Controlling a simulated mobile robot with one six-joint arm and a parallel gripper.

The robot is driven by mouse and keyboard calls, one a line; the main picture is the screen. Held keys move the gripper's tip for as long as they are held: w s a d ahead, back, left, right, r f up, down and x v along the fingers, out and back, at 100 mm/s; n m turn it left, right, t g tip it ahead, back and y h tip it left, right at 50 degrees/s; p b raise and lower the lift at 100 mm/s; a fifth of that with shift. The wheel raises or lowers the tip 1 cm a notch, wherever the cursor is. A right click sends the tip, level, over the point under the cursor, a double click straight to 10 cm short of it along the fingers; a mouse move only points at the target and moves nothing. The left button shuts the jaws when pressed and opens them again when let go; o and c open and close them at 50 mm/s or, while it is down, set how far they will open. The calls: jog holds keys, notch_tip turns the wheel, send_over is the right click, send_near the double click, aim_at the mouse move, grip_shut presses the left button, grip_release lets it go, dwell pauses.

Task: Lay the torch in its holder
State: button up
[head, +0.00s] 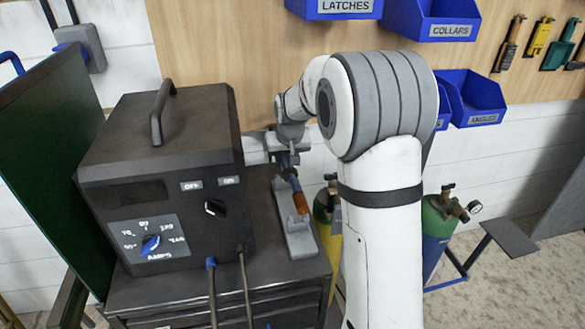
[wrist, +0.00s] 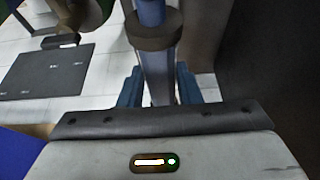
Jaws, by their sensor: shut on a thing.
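The torch (head: 299,197) shows in the head view with an orange end and a blue part, pointing down toward the viewer. In the wrist view the torch (wrist: 157,72) runs up the picture as a grey shaft with a dark collar and a blue part above. My gripper (head: 284,163) is shut on the torch; its fingers (wrist: 159,88) stand on both sides of the shaft. The grey holder (head: 299,241) stands on the cart top, below and around the orange end in the picture. I cannot tell whether torch and holder touch. My arm's wrist partly hides the torch's rear.
A dark welding machine (head: 165,180) with a knob stands close left of the holder on the cart (head: 215,296). Gas cylinders (head: 437,235) stand to the right. Blue bins (head: 470,97) hang on the wall behind. Cables (head: 212,285) hang in front of the machine.

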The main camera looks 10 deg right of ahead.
aim_at(291, 173)
jog(key=s, duration=0.2)
jog(key=s+r+b, duration=0.1)
jog(key=s, duration=0.1)
jog(key=s+r+b, duration=0.1)
jog(key=s, duration=0.2)
jog(key=shift+r, duration=0.25)
jog(key=shift+w+f+b, duration=0.1)
jog(key=shift+f+b, duration=1.9)
jog(key=shift+f, duration=1.2)
jog(key=shift+f, duration=0.1)
jog(key=shift+f+b, duration=1.15)
jog(key=shift+f, duration=0.05)
jog(key=shift+f+b, duration=0.75)
jog(key=shift+f, duration=0.05)
jog(key=o, duration=1.2)
